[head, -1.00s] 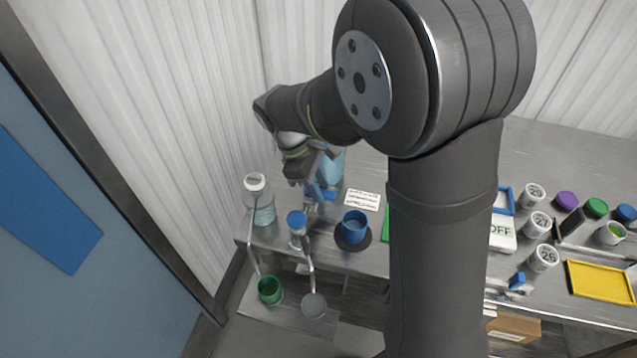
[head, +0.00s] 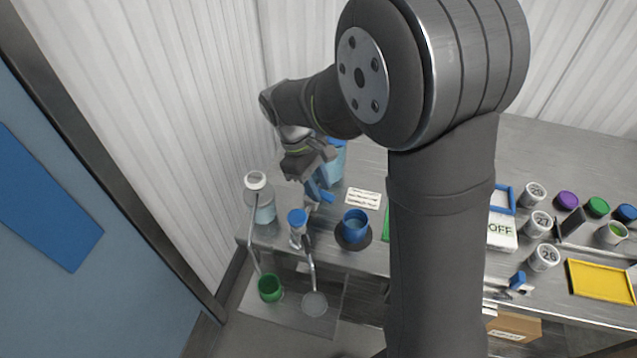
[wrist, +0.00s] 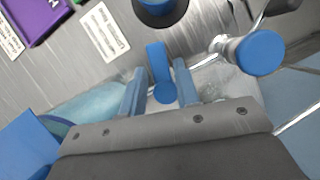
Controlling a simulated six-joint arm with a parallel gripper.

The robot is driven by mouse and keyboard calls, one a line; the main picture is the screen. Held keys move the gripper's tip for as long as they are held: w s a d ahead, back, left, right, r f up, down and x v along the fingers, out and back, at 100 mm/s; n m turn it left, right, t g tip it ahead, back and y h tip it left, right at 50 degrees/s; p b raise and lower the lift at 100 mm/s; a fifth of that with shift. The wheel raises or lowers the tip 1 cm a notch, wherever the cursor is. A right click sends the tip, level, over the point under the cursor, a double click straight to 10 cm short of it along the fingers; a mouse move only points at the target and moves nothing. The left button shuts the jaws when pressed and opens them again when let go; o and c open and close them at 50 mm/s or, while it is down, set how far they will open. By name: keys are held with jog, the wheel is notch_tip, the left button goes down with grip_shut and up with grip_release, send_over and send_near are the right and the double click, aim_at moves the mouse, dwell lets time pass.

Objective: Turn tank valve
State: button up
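The tank valve's blue handle (wrist: 158,62) shows in the wrist view as a short upright bar with a round end, lying between my two blue fingers. It also shows in the head view (head: 328,197), just beside my fingertips. My gripper (wrist: 160,74) is open around the handle. A gap shows on the left finger's side; the right finger is close, and I cannot tell if it touches. In the head view my gripper (head: 317,188) is in front of the light-blue tank (head: 334,167), hiding part of it. The tank's clear side (wrist: 92,108) shows at left in the wrist view.
A blue cup (head: 355,225) stands on a dark round pad right of the valve. A blue-capped dispenser (head: 298,217) and white-capped bottle (head: 256,181) stand close by on the left. A white label (head: 363,199) lies flat. A green cup (head: 270,288) is below the table edge.

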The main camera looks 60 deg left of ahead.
jog(key=shift+o, duration=0.9)
jog(key=v, duration=1.7)
jog(key=shift+a+r, duration=0.15)
jog(key=shift+a, duration=0.05)
jog(key=x, duration=0.6)
jog(key=d+x, duration=0.1)
jog(key=x, duration=0.5)
jog(key=w+d+x, duration=0.1)
jog(key=x, duration=0.5)
jog(key=shift+r, duration=0.25)
jog(key=shift+s, duration=0.1)
grip_shut()
